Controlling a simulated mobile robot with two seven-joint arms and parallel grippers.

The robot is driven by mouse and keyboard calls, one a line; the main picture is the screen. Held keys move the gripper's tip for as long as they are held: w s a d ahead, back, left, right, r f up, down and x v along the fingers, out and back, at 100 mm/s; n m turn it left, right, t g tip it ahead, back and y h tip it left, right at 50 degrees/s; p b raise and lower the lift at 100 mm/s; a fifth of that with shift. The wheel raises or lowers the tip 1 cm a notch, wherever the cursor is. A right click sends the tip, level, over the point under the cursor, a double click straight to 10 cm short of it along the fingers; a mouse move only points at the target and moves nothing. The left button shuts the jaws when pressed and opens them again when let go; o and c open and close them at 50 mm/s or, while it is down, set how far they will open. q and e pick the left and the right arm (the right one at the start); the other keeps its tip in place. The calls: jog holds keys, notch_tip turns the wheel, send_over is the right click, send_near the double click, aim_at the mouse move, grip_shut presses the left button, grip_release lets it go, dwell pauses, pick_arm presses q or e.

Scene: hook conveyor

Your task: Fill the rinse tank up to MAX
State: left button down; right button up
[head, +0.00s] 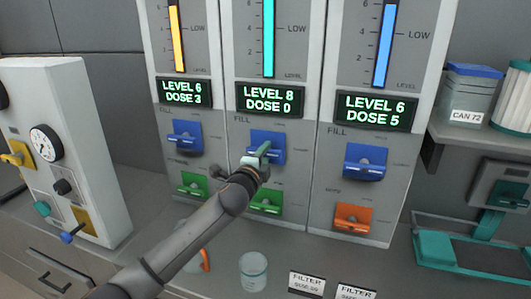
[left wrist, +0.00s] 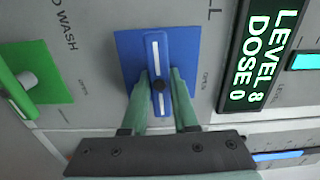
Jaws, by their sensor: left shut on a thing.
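The middle panel has a cyan level bar (head: 268,38) reaching up past LOW to the picture's top edge; no MAX mark is in view. Its display (head: 270,100) reads LEVEL 8, DOSE 0, and shows in the left wrist view (left wrist: 262,60). Below it is a blue FILL lever (head: 278,142) on a blue plate. My left gripper (head: 258,158) is shut on this lever. In the left wrist view, its green fingers (left wrist: 160,92) stand on both sides of the blue handle (left wrist: 158,50). The tank name is not readable. My right gripper is not in view.
Side panels read LEVEL 6, DOSE 3 (head: 184,93) and LEVEL 6, DOSE 5 (head: 375,111), each with a blue FILL lever. A green lever (head: 265,201) sits below the middle one. A glass beaker (head: 253,272) stands on the counter; a gauge box (head: 75,150) is left.

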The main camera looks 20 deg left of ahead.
pick_arm(q)
jog(key=c, duration=0.7)
grip_release()
jog(key=s, duration=1.2)
jog(key=shift+s+a+b, duration=0.25)
jog(key=shift+s+b, duration=0.05)
